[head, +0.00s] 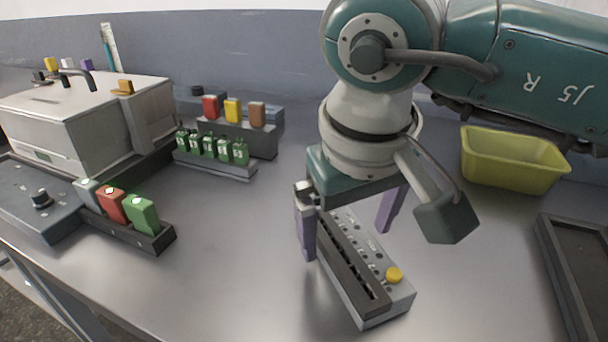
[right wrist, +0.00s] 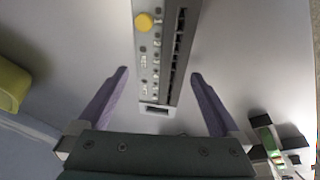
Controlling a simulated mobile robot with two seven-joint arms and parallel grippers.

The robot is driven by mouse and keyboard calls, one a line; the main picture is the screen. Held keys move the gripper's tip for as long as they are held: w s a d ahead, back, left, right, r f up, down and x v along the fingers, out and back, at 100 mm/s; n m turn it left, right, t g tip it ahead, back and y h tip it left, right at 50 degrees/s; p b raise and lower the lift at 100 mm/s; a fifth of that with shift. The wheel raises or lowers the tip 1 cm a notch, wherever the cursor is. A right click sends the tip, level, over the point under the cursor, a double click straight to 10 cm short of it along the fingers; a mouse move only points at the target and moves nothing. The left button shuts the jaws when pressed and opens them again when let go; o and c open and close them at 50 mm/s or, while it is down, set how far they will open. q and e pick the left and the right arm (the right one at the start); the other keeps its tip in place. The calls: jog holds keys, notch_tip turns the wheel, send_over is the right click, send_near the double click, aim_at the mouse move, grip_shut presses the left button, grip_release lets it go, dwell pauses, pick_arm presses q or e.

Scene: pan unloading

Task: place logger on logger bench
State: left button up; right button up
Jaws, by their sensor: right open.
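The logger, a long grey box with a dark slotted strip and a yellow knob (head: 372,262), lies on the grey metal bench top (head: 240,265), slanting toward the front. My right gripper (head: 346,240) is above its far part, pointing down, open, with one purple finger on each side. In the right wrist view the logger (right wrist: 150,60) runs between the two spread fingers of the gripper (right wrist: 160,74), with a gap on both sides. I cannot tell how high the fingertips are above the bench. My left gripper is not in view.
A yellow bin (head: 512,160) stands at the back right and a dark tray (head: 570,275) at the right edge. At left are a white lidded machine (head: 85,125), a rack with red and green blocks (head: 150,240) and racks of small green (head: 215,165) and coloured blocks. Bench left of the logger is clear.

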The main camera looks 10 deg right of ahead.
jog(key=v, duration=1.2)
jog(key=shift+s, duration=0.1)
